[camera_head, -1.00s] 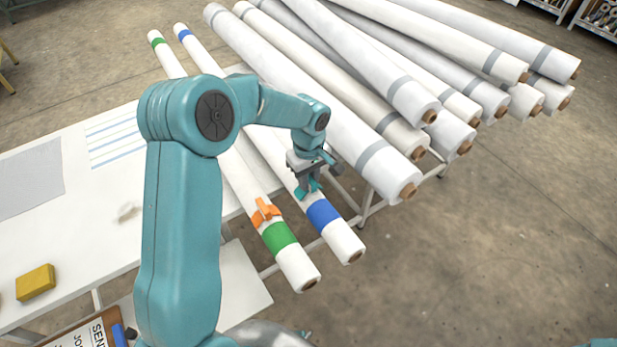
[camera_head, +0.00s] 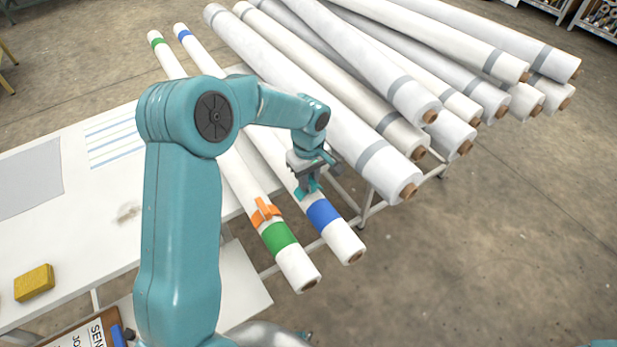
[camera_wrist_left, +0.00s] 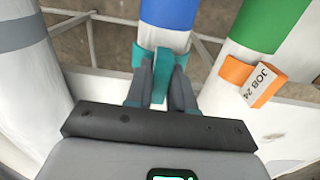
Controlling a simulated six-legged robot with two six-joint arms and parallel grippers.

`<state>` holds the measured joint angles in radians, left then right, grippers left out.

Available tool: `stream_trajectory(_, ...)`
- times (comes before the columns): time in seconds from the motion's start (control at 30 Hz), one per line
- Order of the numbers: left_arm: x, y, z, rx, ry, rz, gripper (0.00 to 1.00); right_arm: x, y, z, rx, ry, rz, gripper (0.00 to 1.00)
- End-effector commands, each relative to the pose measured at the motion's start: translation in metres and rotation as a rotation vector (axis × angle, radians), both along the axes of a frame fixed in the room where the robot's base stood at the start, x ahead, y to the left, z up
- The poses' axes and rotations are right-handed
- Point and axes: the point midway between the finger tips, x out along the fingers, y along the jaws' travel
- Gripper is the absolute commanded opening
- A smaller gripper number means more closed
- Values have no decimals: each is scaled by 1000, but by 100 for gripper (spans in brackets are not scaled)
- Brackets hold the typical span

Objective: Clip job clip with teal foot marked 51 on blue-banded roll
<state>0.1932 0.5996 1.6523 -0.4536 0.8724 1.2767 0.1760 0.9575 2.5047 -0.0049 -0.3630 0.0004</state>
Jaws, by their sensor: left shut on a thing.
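The blue-banded roll (camera_head: 345,243) lies beside the green-banded roll (camera_head: 298,268), both white. My left gripper (camera_head: 309,190) is shut on the teal clip (camera_head: 300,194), which sits at the blue-banded roll just behind its blue band (camera_head: 323,214). In the left wrist view, the teal clip (camera_wrist_left: 180,60) is between the fingers of my left gripper (camera_wrist_left: 162,78), with its foot against the roll below the blue band (camera_wrist_left: 168,12). The number on the teal clip is not readable. My right gripper is not in view.
An orange clip (camera_head: 265,212) sits on the green-banded roll; its tag reads JOB 24 in the left wrist view (camera_wrist_left: 262,84). Large grey-banded rolls (camera_head: 370,165) are stacked to the right. A yellow block (camera_head: 34,283) lies on the white table (camera_head: 75,240). A clipboard (camera_head: 85,335) is at the bottom left.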

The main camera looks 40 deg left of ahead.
Motion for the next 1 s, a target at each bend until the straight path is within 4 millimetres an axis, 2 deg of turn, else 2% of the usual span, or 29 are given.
stream_trajectory(1.0, 0, 0, -9, 0, 0, 0, 0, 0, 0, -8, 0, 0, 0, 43)
